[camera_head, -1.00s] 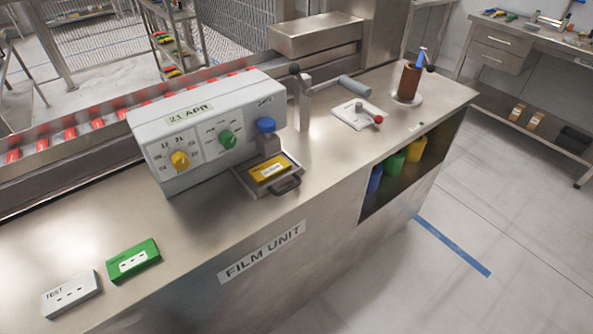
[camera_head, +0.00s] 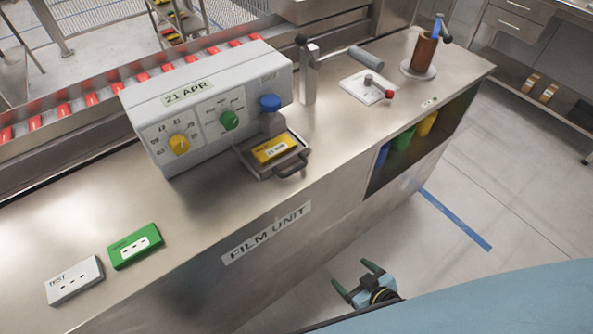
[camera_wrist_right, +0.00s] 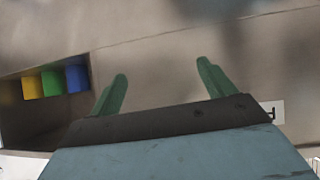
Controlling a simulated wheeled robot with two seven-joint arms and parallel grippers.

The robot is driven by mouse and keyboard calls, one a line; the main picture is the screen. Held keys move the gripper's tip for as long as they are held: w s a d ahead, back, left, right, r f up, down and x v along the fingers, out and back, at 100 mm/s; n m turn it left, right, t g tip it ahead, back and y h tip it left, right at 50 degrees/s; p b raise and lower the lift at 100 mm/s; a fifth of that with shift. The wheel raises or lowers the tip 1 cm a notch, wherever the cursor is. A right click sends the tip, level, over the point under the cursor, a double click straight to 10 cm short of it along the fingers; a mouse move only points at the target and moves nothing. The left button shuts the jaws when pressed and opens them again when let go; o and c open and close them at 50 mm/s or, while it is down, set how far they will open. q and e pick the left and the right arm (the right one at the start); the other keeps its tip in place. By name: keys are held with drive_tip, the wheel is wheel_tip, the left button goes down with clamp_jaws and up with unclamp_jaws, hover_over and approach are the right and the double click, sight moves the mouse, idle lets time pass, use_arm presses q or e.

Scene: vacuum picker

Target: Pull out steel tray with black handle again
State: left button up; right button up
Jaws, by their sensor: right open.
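The steel tray (camera_head: 262,172) with its black handle (camera_head: 291,166) sticks out of the front of the grey machine (camera_head: 203,112) on the counter. A yellow block with a white label (camera_head: 273,149) lies in the tray, under a blue-topped stamp (camera_head: 270,115). My right gripper (camera_head: 354,277) is low in front of the cabinet, well below and to the right of the tray, open and empty. In the right wrist view its green fingers (camera_wrist_right: 162,82) are spread with nothing between them. My left gripper is not in view.
The counter (camera_head: 190,210) holds a green box (camera_head: 135,246) and a white TEST box (camera_head: 74,281) at left. A lever post (camera_head: 309,78), a white plate (camera_head: 368,87) and a brown cylinder (camera_head: 424,54) stand at right. A cabinet opening holds coloured bins (camera_head: 403,136).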

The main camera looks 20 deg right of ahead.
drive_tip(key=w+a+r+t+y, duration=0.1)
drive_tip(key=w+r+t, duration=0.1)
drive_tip(key=r, duration=0.4)
drive_tip(key=w+a+r+t+y, duration=0.1)
drive_tip(key=w+a+r+t, duration=0.15)
drive_tip(key=r, duration=0.45)
drive_tip(key=t+y, duration=0.2)
approach(296, 171)
drive_tip(key=x, duration=0.9)
drive_tip(key=shift+a, duration=0.1)
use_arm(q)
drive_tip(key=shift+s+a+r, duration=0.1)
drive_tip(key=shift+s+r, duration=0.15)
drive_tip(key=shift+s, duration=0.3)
